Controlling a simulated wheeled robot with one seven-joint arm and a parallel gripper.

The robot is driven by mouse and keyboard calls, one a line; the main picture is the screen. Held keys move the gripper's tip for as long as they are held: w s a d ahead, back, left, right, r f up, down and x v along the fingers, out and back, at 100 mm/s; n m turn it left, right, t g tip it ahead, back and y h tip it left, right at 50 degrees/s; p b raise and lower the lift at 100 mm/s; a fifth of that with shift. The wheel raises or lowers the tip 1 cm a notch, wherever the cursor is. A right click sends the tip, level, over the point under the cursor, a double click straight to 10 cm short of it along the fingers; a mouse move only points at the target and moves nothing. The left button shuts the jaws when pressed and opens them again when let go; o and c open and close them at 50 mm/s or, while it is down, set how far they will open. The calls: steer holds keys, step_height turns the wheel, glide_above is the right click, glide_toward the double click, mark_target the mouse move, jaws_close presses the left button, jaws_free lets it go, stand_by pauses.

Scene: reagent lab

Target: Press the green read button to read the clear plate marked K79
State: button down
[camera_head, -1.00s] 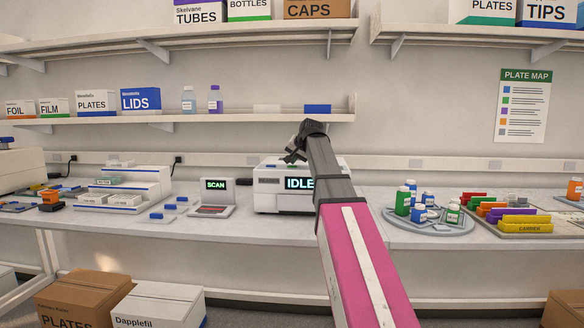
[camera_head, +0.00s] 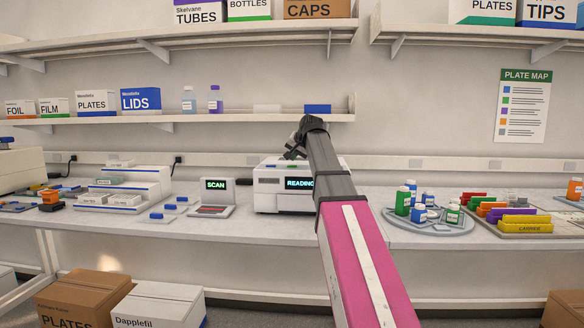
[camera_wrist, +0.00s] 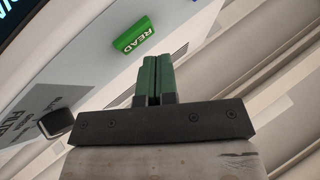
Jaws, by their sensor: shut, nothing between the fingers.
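The plate reader (camera_head: 272,188) is a white box on the bench, and its display (camera_head: 300,183) shows READING. The green READ button (camera_wrist: 134,34) is on the reader's top in the wrist view, just beyond my fingertips in the picture. My gripper (camera_head: 294,150) is over the reader's top. In the wrist view its green fingers (camera_wrist: 153,76) are together with nothing between them. I cannot tell whether they touch the button. The clear plate marked K79 cannot be made out in either view.
A SCAN device (camera_head: 215,186) stands left of the reader. A round tray of bottles (camera_head: 446,228) and a rack of coloured carriers (camera_head: 553,234) are to the right. A shelf (camera_head: 230,118) runs above. The bench front between is clear.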

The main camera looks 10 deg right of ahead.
mark_target(294, 166)
steer(key=shift+r, duration=2.45)
